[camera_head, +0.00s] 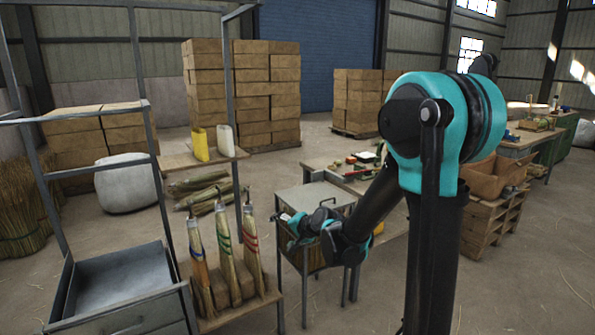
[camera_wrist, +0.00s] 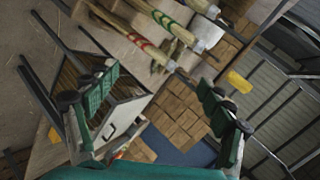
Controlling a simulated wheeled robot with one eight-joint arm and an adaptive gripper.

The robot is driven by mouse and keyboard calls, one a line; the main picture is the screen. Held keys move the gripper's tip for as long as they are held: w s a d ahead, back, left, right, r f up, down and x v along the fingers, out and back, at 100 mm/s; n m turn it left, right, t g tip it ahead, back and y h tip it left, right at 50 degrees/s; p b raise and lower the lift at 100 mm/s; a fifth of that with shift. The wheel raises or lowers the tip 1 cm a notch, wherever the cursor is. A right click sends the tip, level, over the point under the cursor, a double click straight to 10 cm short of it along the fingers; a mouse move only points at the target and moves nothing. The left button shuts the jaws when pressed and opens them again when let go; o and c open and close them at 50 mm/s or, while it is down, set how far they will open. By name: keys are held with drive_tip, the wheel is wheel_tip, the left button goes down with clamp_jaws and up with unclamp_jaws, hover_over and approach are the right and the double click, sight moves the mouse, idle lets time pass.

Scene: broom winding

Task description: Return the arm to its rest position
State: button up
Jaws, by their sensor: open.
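My gripper (camera_head: 287,220) is at the end of my folded arm (camera_head: 375,205), in front of the small grey metal cabinet (camera_head: 312,196). In the wrist view my gripper (camera_wrist: 160,103) has its two green fingers spread wide, with nothing between them. Three brooms stand side by side left of it in the head view: one with an orange and blue band (camera_head: 200,262), one with green bands (camera_head: 226,252) and one with red bands (camera_head: 252,246). They are apart from my gripper. The green-banded broom (camera_wrist: 163,20) and the red-banded broom (camera_wrist: 136,40) also show in the wrist view.
A grey metal frame with a tray (camera_head: 120,283) stands at left. Loose bundles (camera_head: 203,190) lie behind the brooms. A workbench with tools (camera_head: 352,168) is behind my arm. Open concrete floor lies at lower right.

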drive_tip(key=s+d+f+n+g+h, duration=0.2)
drive_tip(key=s+d+f+n+h, duration=0.1)
drive_tip(key=s+d, duration=0.9)
drive_tip(key=s+d+f+n+g+h, duration=0.2)
drive_tip(key=s+d+f, duration=0.4)
drive_tip(key=s+d, duration=0.6)
drive_tip(key=s+n+h, duration=0.1)
drive_tip(key=s+h, duration=0.1)
drive_tip(key=shift+s+g, duration=0.3)
